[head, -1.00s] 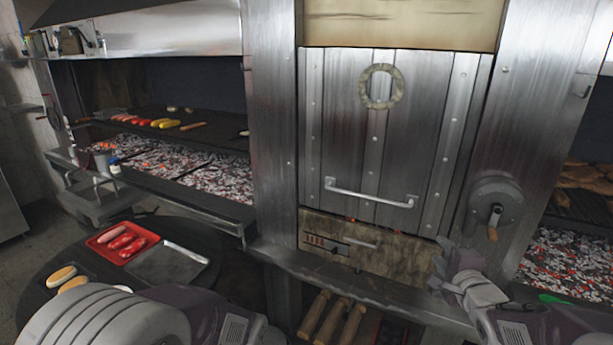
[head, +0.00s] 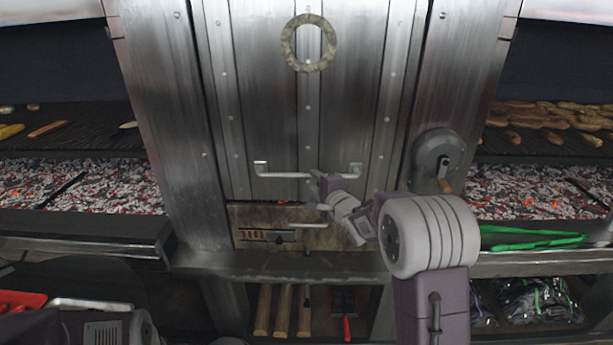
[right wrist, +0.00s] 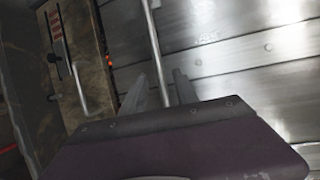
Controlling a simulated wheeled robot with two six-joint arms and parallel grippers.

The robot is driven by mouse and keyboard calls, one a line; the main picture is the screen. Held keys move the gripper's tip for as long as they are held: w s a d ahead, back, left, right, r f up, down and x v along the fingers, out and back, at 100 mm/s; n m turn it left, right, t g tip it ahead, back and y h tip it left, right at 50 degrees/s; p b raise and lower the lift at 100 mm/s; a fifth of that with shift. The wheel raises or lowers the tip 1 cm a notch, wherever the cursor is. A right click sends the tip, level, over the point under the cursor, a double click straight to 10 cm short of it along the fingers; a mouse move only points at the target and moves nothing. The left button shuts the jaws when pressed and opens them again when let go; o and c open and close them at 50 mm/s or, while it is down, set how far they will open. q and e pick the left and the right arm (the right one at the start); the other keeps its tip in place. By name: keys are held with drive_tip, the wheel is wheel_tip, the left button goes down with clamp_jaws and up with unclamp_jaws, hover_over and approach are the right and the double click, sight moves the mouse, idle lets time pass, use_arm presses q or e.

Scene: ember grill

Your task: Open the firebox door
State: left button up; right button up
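The firebox door (head: 262,110) is a riveted steel panel with a round ring near its top, and it looks shut. Its handle (head: 283,175) is a horizontal metal bar low on the door. My right gripper (head: 322,187) is at the right part of this bar. In the right wrist view, the handle bar (right wrist: 154,45) runs between the two fingers of the right gripper (right wrist: 160,88), which stand apart on either side of it. I cannot tell whether a finger touches the bar. My left arm shows at the bottom left; its gripper is out of view.
Below the door is a stained panel (head: 248,218) with a small lever. A crank wheel (head: 438,150) is right of the door. Ember beds lie on both sides. Green tongs (head: 530,238) lie on the right ledge. Logs (head: 283,310) stand underneath.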

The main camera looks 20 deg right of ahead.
sight(309, 177)
drive_tip(key=x, duration=0.6)
drive_tip(key=shift+d+p, duration=0.1)
drive_tip(key=shift+p, duration=0.2)
drive_tip(key=shift+w, duration=0.1)
drive_tip(key=shift+f, duration=0.1)
clamp_jaws()
idle(0.8)
